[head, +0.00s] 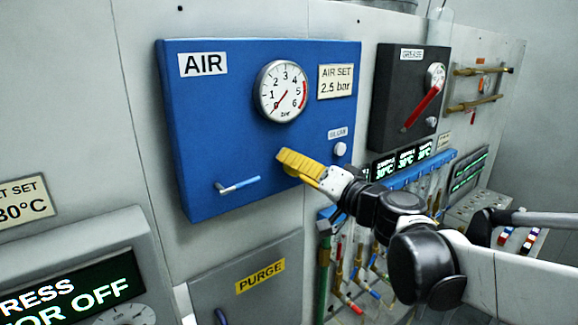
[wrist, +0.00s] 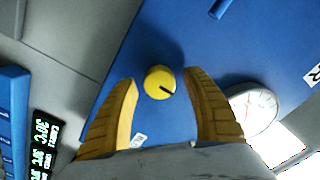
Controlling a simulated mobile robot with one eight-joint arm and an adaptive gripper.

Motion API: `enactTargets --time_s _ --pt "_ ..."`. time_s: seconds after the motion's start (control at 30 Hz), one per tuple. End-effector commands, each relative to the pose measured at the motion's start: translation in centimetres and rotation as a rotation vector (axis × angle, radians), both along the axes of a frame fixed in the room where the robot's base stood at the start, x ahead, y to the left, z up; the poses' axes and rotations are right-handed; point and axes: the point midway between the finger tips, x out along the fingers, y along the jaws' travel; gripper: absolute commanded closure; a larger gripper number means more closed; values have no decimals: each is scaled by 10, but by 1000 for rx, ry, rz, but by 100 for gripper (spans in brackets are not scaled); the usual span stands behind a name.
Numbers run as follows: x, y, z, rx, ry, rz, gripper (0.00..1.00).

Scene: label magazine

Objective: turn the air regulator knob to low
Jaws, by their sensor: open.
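The blue AIR panel (head: 225,130) is mounted on the grey wall. The round yellow knob (wrist: 160,83) with a dark pointer line shows on the blue face in the wrist view, its line pointing to the right and slightly down. In the head view the knob is hidden behind my gripper (head: 285,160). In the wrist view my gripper (wrist: 161,78) is open, with one yellow finger on each side of the knob and visible gaps between; contact is not seen. The pressure gauge (head: 283,91) has its needle pointing lower left, near 0.
A small blue-and-white lever (head: 238,185) sticks out at the panel's lower left. A white button (head: 340,149) sits right of my gripper. A sign (head: 336,82) reads "AIR SET 2.5 bar". A black box with a red lever (head: 422,107) stands to the right.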

Motion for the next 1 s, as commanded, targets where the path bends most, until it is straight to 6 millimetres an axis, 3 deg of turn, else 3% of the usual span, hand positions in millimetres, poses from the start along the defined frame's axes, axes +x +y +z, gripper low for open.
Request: enactTargets --time_s 0.5,0.7,1.0 --pt "-81 -60 0 0 0 -5 41" --pt "-92 -67 0 0 0 -1 41" --pt "-93 -66 -3 -3 3 0 41"
